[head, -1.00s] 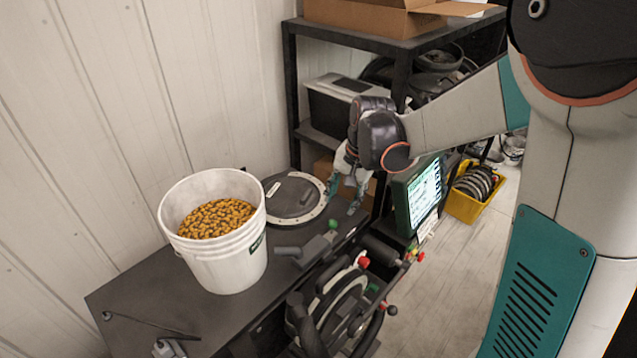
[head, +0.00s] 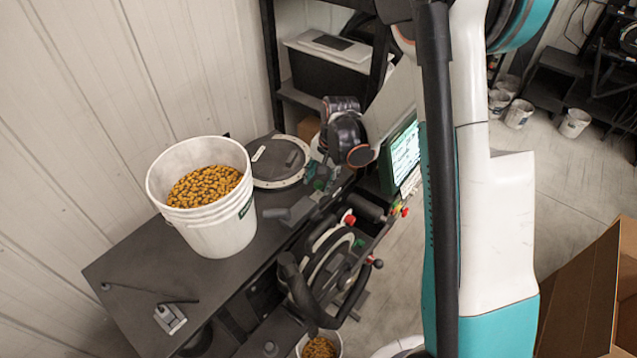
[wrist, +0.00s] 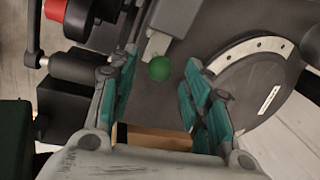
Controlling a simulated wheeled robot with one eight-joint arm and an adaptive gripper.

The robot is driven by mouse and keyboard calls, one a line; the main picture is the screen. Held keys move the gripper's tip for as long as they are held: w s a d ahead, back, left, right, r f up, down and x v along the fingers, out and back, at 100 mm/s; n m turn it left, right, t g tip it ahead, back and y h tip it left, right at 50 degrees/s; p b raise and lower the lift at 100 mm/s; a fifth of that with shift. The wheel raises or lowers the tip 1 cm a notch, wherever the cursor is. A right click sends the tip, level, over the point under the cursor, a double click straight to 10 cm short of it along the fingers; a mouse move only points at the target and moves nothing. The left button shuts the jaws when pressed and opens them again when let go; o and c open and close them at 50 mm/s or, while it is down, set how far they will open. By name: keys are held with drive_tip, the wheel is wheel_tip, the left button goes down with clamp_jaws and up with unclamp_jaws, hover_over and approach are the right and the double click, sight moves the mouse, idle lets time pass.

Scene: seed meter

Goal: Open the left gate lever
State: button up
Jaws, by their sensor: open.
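A lever with a round green knob (wrist: 159,69) stands on the dark machine top. In the wrist view, the knob lies between the two teal-padded fingers of my gripper (wrist: 161,57), near their tips and apart from both. My gripper is open and holds nothing. In the head view, my gripper (head: 318,180) is low over the bench behind the grey lever block (head: 299,211), and the knob is hard to make out against the fingers. No label shows that this is the left gate lever.
A white bucket of yellow-brown seed (head: 216,230) stands left of my gripper. A round dark lid (head: 278,160) lies just behind it. A screen (head: 404,150), red knobs and a wheel (head: 325,262) crowd the right and front. Shelving (head: 300,95) rises behind.

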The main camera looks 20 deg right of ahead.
sight(319, 182)
drive_tip(key=shift+w+a+f, duration=0.1)
drive_tip(key=shift+a+f, duration=0.05)
drive_tip(key=shift+f, duration=0.65)
drive_tip(key=shift+w+a+f, duration=0.1)
drive_tip(key=shift+f, duration=0.65)
